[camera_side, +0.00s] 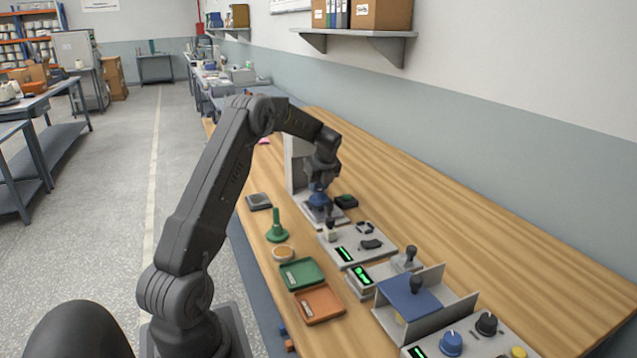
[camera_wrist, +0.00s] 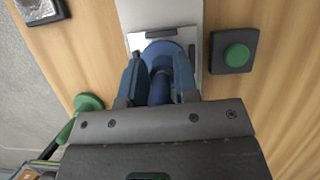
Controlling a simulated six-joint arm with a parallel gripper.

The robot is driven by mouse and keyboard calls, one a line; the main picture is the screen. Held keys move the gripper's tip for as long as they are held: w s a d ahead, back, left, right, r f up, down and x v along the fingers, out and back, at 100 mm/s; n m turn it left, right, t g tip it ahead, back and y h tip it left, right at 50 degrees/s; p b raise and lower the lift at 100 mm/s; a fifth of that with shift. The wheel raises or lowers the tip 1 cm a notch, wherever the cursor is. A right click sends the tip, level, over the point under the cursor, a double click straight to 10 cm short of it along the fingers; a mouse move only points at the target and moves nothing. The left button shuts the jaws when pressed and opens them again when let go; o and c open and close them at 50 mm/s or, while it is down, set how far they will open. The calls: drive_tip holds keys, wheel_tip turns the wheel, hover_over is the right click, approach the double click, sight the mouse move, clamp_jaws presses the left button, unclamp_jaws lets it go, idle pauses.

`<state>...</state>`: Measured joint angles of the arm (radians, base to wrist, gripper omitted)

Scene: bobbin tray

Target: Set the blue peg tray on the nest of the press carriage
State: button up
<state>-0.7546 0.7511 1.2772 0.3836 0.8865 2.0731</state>
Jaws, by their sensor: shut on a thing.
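The blue peg tray (camera_wrist: 163,49) shows as a round blue disc with an upright blue peg, low between my fingers in the wrist view. In the side view the tray (camera_side: 319,201) is a small blue patch under my gripper. My gripper (camera_wrist: 160,80) is shut on its peg; it also shows in the side view (camera_side: 319,186). The nest (camera_wrist: 192,47) is a pale plate with raised edges on the grey press carriage (camera_wrist: 160,12). The disc overlaps the nest in the wrist view; I cannot tell whether it touches it. My gripper hides the near part.
A green button on a dark box (camera_wrist: 237,55) stands close right of the nest. A green peg piece (camera_side: 276,227) stands at left. The grey press column (camera_side: 292,165) rises behind. Green (camera_side: 303,273) and orange (camera_side: 319,304) trays and control panels (camera_side: 358,244) lie nearer. Wood at right is clear.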

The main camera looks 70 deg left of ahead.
drive_tip(key=shift+f, duration=0.5)
drive_tip(key=o, duration=1)
drive_tip(key=shift+r, duration=0.1)
